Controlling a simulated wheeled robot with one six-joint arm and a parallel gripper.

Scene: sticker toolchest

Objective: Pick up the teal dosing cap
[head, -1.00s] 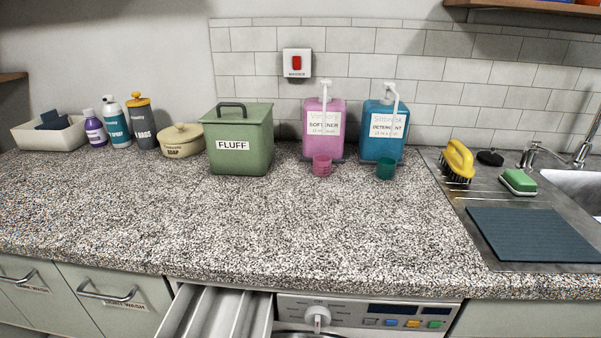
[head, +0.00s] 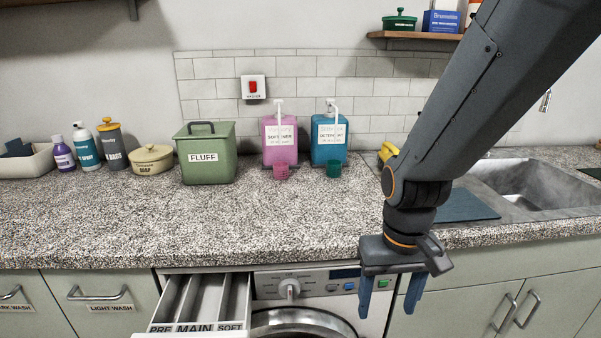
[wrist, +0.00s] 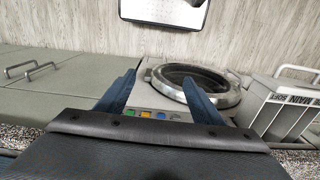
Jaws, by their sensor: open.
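The teal dosing cap (head: 334,170) stands on the speckled counter, right in front of the teal detergent dispenser (head: 328,140). My gripper (head: 390,300) is open and empty, with blue fingers pointing down. In the head view it is in front of the counter's edge, at the height of the washer's panel, below and to the right of the cap. The wrist view shows the two fingers (wrist: 160,85) spread apart over the washer front and floor. The cap is not in the wrist view.
A pink dosing cap (head: 281,171) stands left of the teal one, before the pink softener dispenser (head: 279,138). A green FLUFF bin (head: 208,157) is farther left. The detergent drawer (head: 205,300) is pulled out below. The counter in front of the caps is clear.

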